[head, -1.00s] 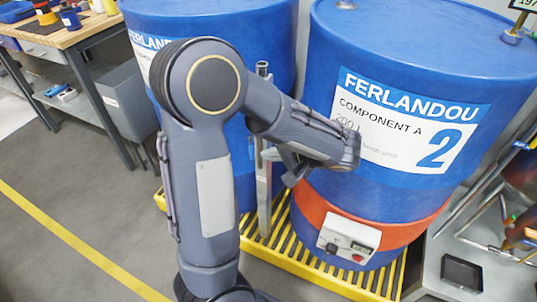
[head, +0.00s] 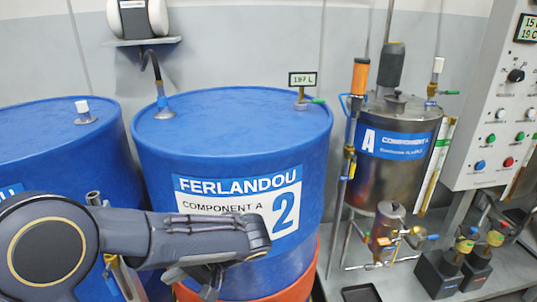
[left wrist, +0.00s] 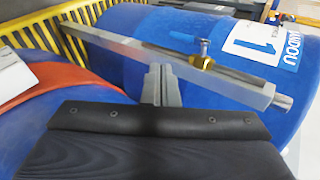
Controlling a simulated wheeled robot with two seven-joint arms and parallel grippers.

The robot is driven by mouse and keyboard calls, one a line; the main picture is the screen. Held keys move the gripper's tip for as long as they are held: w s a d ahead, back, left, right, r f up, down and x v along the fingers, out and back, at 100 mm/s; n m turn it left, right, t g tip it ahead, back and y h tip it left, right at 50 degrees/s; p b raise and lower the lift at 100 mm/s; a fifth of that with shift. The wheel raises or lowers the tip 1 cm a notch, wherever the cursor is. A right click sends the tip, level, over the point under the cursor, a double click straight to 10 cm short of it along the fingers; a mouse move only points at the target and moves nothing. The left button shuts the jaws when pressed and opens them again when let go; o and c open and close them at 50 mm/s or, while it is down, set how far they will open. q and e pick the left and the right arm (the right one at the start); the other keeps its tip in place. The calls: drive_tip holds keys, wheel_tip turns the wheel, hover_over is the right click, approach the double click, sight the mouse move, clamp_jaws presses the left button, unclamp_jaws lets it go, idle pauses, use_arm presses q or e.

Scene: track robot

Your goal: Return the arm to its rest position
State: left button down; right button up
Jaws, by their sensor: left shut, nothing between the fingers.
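My left arm comes in from the lower left in the head view, its grey forearm crossing in front of the blue drum labelled 2 (head: 230,130). My left gripper (head: 212,285) points down below the wrist, at the bottom of the picture. In the left wrist view the gripper's fingers (left wrist: 161,85) are together with nothing between them. Beyond them are a metal post (left wrist: 190,70) with a brass valve and the blue drum labelled 1 (left wrist: 225,85). I cannot tell whether the fingers touch anything. My right gripper is not in view.
Another blue drum (head: 70,135) stands at the left. A steel tank marked A (head: 395,150), pipes and valves stand at the right, beside a control panel (head: 495,120). The left wrist view shows a red band (left wrist: 45,85) and a yellow grate (left wrist: 85,20).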

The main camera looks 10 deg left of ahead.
use_arm(q)
drive_tip(key=s+f+h, duration=0.2)
drive_tip(key=s+h, duration=0.6)
drive_tip(key=s, duration=0.2)
drive_tip(key=s+d+r+n+t+h, duration=0.1)
drive_tip(key=s+d+r+t+h, duration=0.1)
drive_tip(key=s+d+t+h, duration=0.4)
wheel_tip(320, 180, up, 19)
drive_tip(key=w+p, duration=0.1)
drive_tip(key=p, duration=1.8)
drive_tip(key=shift+w+a+t, duration=0.25)
drive_tip(key=shift+w+t, duration=0.05)
drive_tip(key=shift+t, duration=0.1)
drive_tip(key=shift+r, duration=0.1)
